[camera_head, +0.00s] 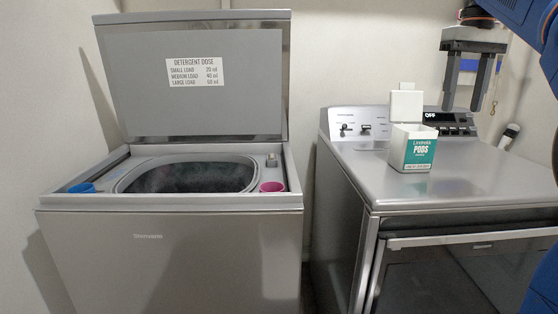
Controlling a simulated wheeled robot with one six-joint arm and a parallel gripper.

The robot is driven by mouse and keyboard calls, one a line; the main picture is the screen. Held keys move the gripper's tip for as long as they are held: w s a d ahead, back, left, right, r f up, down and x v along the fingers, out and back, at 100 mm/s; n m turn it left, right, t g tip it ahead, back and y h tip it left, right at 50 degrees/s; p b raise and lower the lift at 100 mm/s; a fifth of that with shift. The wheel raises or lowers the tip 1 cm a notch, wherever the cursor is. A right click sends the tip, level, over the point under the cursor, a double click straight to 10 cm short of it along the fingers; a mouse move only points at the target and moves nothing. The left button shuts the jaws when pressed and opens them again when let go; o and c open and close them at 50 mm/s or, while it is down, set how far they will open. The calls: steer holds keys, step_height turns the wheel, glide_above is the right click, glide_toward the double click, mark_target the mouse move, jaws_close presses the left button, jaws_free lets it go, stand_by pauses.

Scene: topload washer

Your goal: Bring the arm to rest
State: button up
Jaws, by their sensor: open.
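My gripper (465,106) hangs at the upper right, pointing down, above the back of the dryer-like machine on the right. Its two grey fingers are spread apart with nothing between them. A blue part of my arm shows along the right edge. The fingers are apart from the pods box (412,149), which stands lower and to the left of them. The box is white with a teal label, and its lid (406,105) stands up at the back.
The topload washer (170,240) stands at left with its lid (197,80) raised and its drum open. A blue cap (82,188) and a pink cup (271,187) sit at its rim. The right machine's top (470,180) is clear around the box. A wall is behind.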

steer(key=s+a+f+t, duration=0.1)
steer(key=s+a+f, duration=0.3)
steer(key=s+f, duration=0.4)
steer(key=s+a+f+t, duration=0.2)
steer(key=s+f, duration=0.6)
steer(key=f, duration=1.1)
steer(key=s+a+f+t, duration=0.1)
steer(key=s+a+f, duration=0.5)
steer(key=f, duration=0.7)
steer(key=shift+s+a+f+m+t, duration=0.15)
steer(key=shift+s+a+m+t, duration=0.2)
steer(key=shift+s, duration=0.75)
steer(key=shift+d, duration=0.1)
steer(key=shift+c, duration=0.3)
